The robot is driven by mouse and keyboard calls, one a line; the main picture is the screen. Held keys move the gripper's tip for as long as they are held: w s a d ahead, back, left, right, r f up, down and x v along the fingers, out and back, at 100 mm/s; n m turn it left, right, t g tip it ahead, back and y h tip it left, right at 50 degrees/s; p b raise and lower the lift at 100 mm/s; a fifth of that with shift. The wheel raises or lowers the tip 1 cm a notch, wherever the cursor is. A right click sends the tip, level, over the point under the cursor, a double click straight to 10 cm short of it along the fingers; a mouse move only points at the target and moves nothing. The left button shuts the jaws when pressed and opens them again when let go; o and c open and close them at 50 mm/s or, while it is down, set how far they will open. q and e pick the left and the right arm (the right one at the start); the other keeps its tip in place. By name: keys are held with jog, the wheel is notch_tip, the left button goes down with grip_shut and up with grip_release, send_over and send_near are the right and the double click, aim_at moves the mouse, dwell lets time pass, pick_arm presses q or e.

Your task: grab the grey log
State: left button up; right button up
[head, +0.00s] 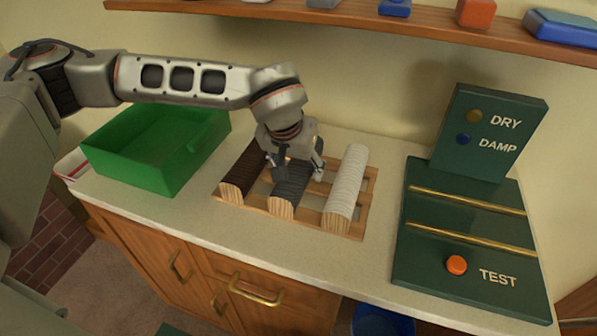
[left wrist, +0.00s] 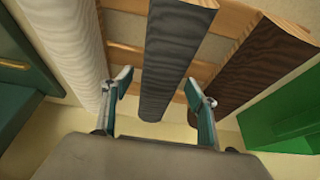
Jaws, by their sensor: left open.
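The grey log (head: 290,187) is the middle of three logs on a wooden rack (head: 311,222). My left gripper (head: 296,174) is over its far part, pointing down. In the left wrist view the gripper (left wrist: 160,95) is open, with one finger on each side of the grey log (left wrist: 172,55). I cannot tell whether either finger touches it. The dark brown log (head: 243,172) lies to its left and the white log (head: 347,188) to its right. The gripper and arm hide the far end of the grey log in the head view. My right gripper is not in view.
A green open bin (head: 145,170) stands at the left of the counter. A dark green tester board (head: 470,255) with brass bars and an orange button (head: 456,265) lies at the right, below a DRY/DAMP panel (head: 490,130). A wooden shelf (head: 400,25) runs above. The counter front is clear.

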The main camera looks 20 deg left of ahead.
pick_arm(q)
jog(key=shift+r, duration=0.1)
jog(key=c, duration=1.5)
jog(key=shift+c, duration=0.2)
